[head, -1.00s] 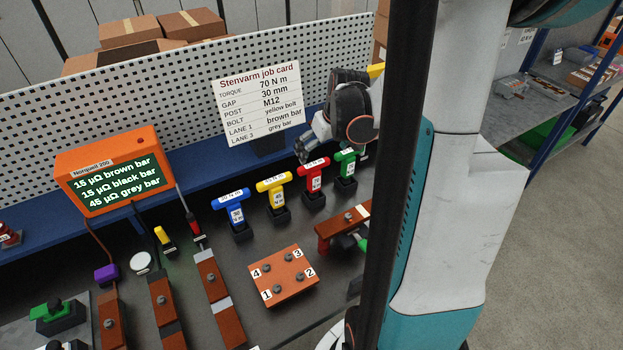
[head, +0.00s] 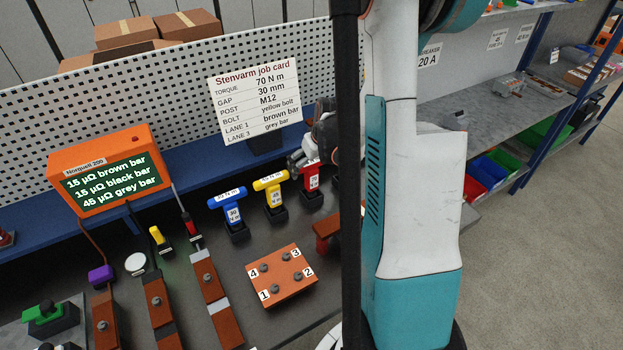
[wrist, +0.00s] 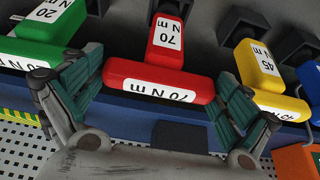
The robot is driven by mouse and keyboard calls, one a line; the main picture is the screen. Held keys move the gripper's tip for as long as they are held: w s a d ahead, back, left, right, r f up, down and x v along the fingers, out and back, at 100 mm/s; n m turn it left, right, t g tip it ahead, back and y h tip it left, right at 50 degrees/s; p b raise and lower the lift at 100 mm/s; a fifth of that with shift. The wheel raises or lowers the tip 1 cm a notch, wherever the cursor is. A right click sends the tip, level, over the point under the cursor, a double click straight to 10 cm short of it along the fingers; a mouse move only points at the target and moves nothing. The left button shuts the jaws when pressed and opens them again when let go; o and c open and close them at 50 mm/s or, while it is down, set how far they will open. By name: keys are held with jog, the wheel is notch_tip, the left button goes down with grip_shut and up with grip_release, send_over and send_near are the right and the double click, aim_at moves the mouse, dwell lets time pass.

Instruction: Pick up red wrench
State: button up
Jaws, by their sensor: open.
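The red wrench (wrist: 158,80) is T-shaped with white "70 N m" labels. In the wrist view it lies between the two open fingers of my gripper (wrist: 150,100), its wide head nearest the palm. I cannot tell whether a finger touches it. In the head view the red wrench (head: 311,178) stands in a black holder, and my gripper (head: 305,160) is at its top, partly hidden behind my arm.
The yellow wrench (wrist: 262,78) and the green wrench (wrist: 45,35) stand close on either side. The blue wrench (head: 231,207) is farther left. The job card (head: 254,98) and pegboard (head: 180,80) rise behind. A brown block (head: 282,275) lies in front.

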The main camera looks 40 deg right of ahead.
jog(key=c, duration=1.2)
jog(key=shift+o, duration=0.2)
